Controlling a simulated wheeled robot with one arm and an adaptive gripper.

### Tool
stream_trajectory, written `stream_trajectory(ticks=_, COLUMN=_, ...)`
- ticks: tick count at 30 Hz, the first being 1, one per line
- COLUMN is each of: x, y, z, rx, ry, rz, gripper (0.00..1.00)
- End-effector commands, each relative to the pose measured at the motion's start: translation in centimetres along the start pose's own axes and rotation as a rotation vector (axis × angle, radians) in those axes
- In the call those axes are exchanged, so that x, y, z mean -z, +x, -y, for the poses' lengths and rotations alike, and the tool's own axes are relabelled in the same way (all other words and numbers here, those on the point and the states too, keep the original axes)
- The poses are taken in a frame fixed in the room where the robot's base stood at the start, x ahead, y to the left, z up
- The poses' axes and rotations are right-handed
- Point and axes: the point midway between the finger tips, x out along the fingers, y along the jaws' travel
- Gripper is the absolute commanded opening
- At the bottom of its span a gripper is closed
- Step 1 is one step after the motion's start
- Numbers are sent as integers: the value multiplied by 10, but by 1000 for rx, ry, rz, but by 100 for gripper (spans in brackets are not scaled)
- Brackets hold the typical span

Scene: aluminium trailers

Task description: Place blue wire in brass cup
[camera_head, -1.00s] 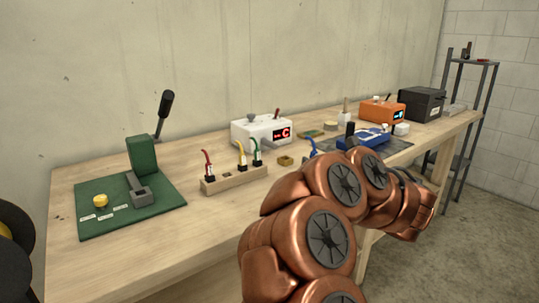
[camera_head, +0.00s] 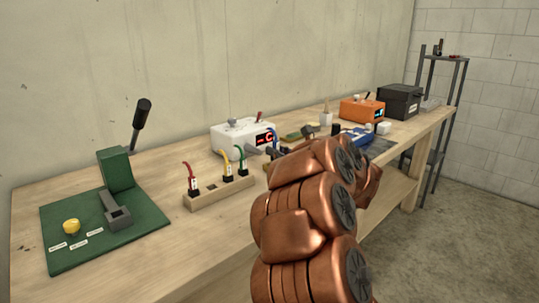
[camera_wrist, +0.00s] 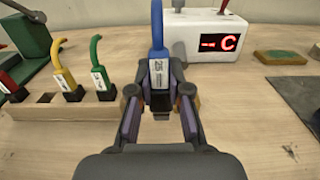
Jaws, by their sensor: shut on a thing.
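My gripper (camera_wrist: 160,100) is shut on the blue wire (camera_wrist: 157,32) in the wrist view. The wire stands upright between the fingers, with a white label marked 25 and a dark lower end. Brownish edges show behind the fingertips; they may be the brass cup, but the gripper and wire hide most of it. I cannot tell whether the wire's end is inside or behind it. In the head view my arm covers most of the gripper, whose dark fingers show in front of the white box.
A wooden block (camera_head: 216,194) holding red, yellow and green wires stands left of my gripper. The white box (camera_head: 232,137) with a red display is behind. A green lever press (camera_head: 115,170) is at left; an orange box (camera_head: 361,111) is farther right.

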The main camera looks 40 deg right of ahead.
Motion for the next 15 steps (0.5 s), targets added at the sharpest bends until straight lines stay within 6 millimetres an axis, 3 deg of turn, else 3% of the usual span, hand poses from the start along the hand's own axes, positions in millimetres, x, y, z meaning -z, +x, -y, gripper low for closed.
stream_trajectory(ticks=15, x=6, y=56, z=32, rx=-6, ry=0, rz=-1, gripper=0)
